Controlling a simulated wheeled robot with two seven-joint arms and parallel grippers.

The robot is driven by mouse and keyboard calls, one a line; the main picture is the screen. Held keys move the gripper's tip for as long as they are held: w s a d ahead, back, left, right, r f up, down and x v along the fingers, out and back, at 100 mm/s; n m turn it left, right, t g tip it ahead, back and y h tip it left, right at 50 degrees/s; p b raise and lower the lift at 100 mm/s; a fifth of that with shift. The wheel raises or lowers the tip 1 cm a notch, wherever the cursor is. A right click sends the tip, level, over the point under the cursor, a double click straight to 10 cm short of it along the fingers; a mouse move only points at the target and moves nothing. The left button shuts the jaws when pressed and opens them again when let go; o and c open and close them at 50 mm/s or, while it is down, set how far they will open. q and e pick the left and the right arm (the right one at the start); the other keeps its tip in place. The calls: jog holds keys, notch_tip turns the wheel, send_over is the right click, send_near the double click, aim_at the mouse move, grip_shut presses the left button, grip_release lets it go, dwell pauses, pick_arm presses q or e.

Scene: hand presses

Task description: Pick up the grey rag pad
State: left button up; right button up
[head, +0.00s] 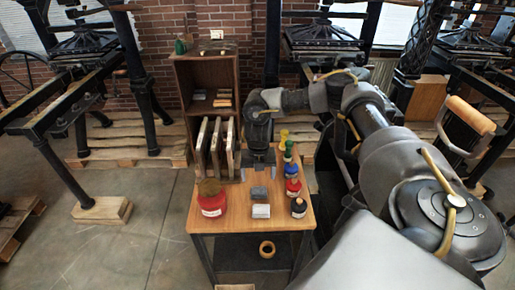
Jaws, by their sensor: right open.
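A small grey pad (259,192), which looks like the grey rag pad, lies on the middle of the small wooden table (235,219). A paler, whitish block (261,211) lies just in front of it. My right gripper (260,163) hangs down over the back part of the table, behind the pad and apart from it. It is open, and I see nothing held in it. My left gripper is not in view.
A red can (211,199) stands at the table's left. Several small bottles (293,188) line the right side. A wooden shelf (208,75) with upright boards (215,145) stands behind. Hand presses (325,45) stand around. The table's front edge is clear.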

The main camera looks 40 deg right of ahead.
aim_at(259, 189)
jog(key=shift+d+f, duration=0.1)
jog(key=shift+f, duration=0.55)
jog(key=shift+w+f, duration=0.15)
jog(key=shift+f, duration=0.35)
jog(key=shift+f+p, duration=0.2)
jog(key=shift+p, duration=0.2)
jog(key=f, duration=0.2)
jog(key=f+p, duration=0.1)
jog(key=shift+s+f, duration=0.2)
jog(key=shift+f, duration=0.65)
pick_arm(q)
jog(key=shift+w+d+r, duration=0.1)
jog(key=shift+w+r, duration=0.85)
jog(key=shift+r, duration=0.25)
